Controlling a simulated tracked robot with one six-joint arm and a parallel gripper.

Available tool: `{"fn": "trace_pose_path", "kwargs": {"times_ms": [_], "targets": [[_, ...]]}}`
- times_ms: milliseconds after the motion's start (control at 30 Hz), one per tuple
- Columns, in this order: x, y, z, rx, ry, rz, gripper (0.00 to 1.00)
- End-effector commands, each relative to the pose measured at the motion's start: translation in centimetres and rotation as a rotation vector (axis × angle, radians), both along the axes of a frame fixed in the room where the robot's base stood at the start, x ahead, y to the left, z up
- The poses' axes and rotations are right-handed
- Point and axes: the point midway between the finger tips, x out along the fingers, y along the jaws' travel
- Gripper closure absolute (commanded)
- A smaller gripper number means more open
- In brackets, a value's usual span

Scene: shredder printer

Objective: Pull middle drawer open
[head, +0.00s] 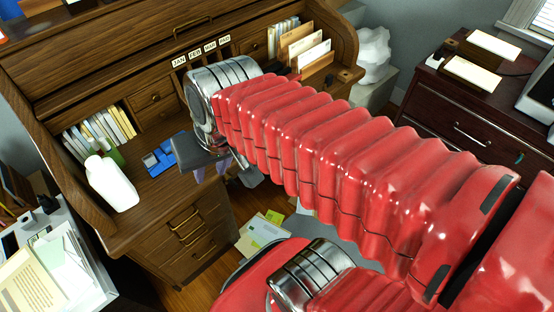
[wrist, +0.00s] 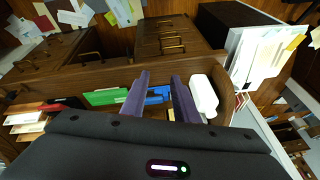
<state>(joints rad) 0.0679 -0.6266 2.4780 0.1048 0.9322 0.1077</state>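The wooden roll-top desk (head: 160,190) has a left pedestal with several drawers. The middle drawer's brass handle (head: 190,230) sits between two other handles on that front. The same pedestal shows at the top of the wrist view, with the middle handle (wrist: 172,39) in a row of three. The drawers look shut. My gripper (wrist: 161,76) has its two purple fingers spread apart with nothing between them. It is above the desk top, apart from the handles. In the head view my arm hides much of the gripper.
Books (head: 100,130) stand at the desk's left. Papers (head: 262,230) lie on the floor by the pedestal. A dark cabinet (head: 440,110) stands at right.

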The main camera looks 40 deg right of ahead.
Motion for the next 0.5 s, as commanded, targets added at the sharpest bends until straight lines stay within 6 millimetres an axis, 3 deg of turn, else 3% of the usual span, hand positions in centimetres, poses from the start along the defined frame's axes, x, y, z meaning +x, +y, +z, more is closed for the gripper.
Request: {"fn": "trace_pose_path", "kwargs": {"times_ms": [500], "targets": [[2.3, -1.3, -6.7, 0.44, 0.361, -0.609, 0.73]]}}
